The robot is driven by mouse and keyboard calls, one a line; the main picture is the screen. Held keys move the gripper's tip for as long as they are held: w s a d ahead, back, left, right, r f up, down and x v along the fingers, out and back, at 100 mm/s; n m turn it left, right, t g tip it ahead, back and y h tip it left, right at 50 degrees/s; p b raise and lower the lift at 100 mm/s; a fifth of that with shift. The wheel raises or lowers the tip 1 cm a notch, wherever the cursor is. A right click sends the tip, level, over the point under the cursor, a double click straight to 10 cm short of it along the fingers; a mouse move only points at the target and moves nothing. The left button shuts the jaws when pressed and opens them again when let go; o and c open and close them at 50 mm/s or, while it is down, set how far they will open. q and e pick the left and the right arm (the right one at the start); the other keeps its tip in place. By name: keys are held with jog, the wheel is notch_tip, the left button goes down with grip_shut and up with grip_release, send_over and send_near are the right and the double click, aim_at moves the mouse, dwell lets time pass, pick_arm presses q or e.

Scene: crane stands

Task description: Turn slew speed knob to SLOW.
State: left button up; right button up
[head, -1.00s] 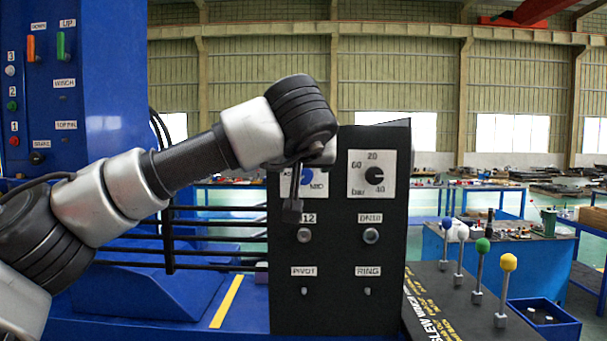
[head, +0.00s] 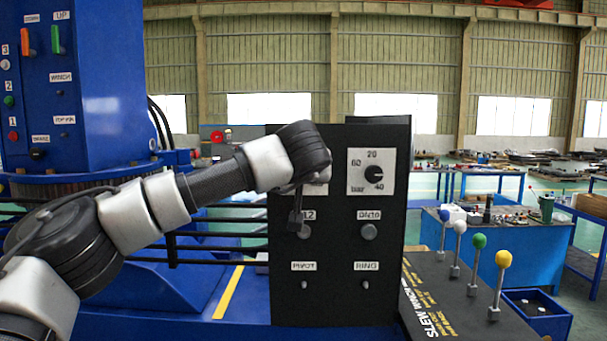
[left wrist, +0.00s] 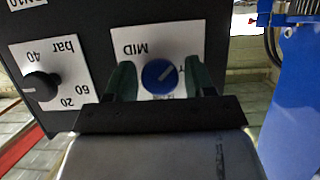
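The slew speed knob (left wrist: 160,76) is a round blue knob with a pale pointer line, on a white plate in the left wrist view. That view is upside down. MID (left wrist: 130,49) reads left of the knob; the pointer slants to the upper right, and the other labels are mostly hidden. My left gripper (left wrist: 161,82) is open, one green-tipped finger on each side of the knob, with gaps showing. In the head view my left wrist (head: 305,150) covers the knob and most of its plate on the black panel (head: 338,235). My right gripper is out of view.
A black pressure dial (head: 374,173) marked bar sits right of the knob plate. Below are two round buttons (head: 368,231) and the PIVOT and RING toggles (head: 365,285). Several ball-topped levers (head: 478,242) stand at the right. A blue column (head: 75,90) rises at the left.

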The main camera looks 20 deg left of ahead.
pick_arm(q)
jog(key=c, duration=0.7)
jog(key=shift+o, duration=0.2)
jog(key=n+t+h+b, duration=0.1)
jog(key=n+t+b, duration=0.1)
jog(key=n+b, duration=0.6)
jog(key=n+t+h+b, duration=0.1)
jog(key=n+t+b, duration=0.2)
jog(key=n+b, duration=0.4)
jog(key=n+t+h+b, duration=0.1)
jog(key=n+t+b, duration=0.2)
jog(key=n+b, duration=0.5)
jog(key=shift+f+n+h+b, duration=0.3)
jog(key=shift+h+b, duration=0.1)
jog(key=shift+b, duration=1.8)
jog(key=o, duration=0.9)
jog(key=shift+r, duration=0.1)
